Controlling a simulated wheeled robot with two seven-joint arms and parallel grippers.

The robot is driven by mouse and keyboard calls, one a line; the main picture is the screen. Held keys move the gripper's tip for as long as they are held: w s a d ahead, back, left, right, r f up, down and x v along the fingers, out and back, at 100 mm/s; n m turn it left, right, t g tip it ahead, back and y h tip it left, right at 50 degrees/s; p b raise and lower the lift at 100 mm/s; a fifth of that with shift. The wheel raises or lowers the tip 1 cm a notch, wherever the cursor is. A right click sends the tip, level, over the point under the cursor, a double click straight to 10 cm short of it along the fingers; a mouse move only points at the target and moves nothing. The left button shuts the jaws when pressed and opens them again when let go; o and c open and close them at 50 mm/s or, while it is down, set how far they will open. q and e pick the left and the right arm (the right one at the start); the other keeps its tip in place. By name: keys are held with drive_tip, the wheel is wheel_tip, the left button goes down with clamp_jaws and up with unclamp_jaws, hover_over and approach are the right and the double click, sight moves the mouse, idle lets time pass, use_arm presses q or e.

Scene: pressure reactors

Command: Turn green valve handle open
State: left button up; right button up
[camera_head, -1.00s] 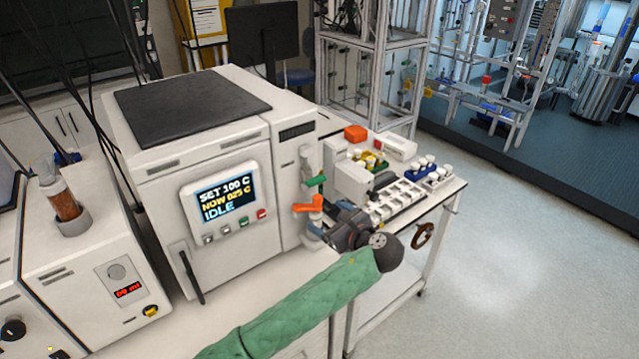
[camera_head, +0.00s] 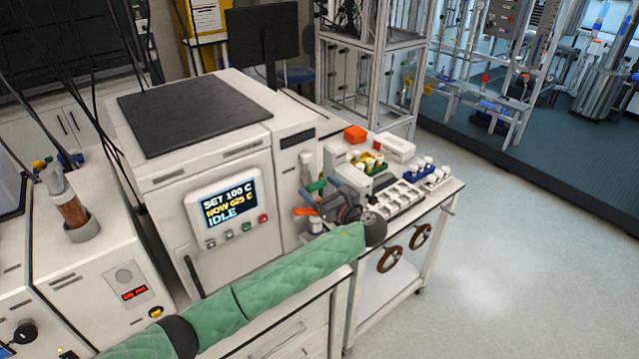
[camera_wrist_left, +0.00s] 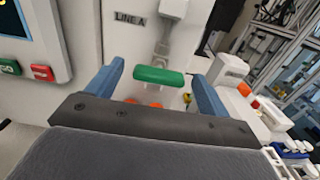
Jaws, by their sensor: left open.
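The green valve handle (camera_head: 316,186) is on the front of the white reactor's right-hand column. In the left wrist view, the green handle (camera_wrist_left: 160,75) lies crosswise below a white valve body and the LINE A label. My left gripper (camera_head: 324,195) is open in front of the valves. In the wrist view, its blue fingers stand on either side of the green handle, with no clear grip on it. An orange handle (camera_head: 304,211) sits below the green one. In the wrist view, the gripper body mostly hides the orange handle. My right gripper is out of view.
The reactor (camera_head: 165,170) has a display reading IDLE. Right of the valves, a cart (camera_head: 448,192) carries white racks, vials and an orange box (camera_head: 355,133). Brown rings (camera_head: 390,259) hang on its side. The floor to the right is clear.

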use_arm(q)
drive_tip(key=shift+w+a, duration=0.2)
drive_tip(key=shift+w, duration=0.05)
drive_tip(key=shift+c, duration=0.4)
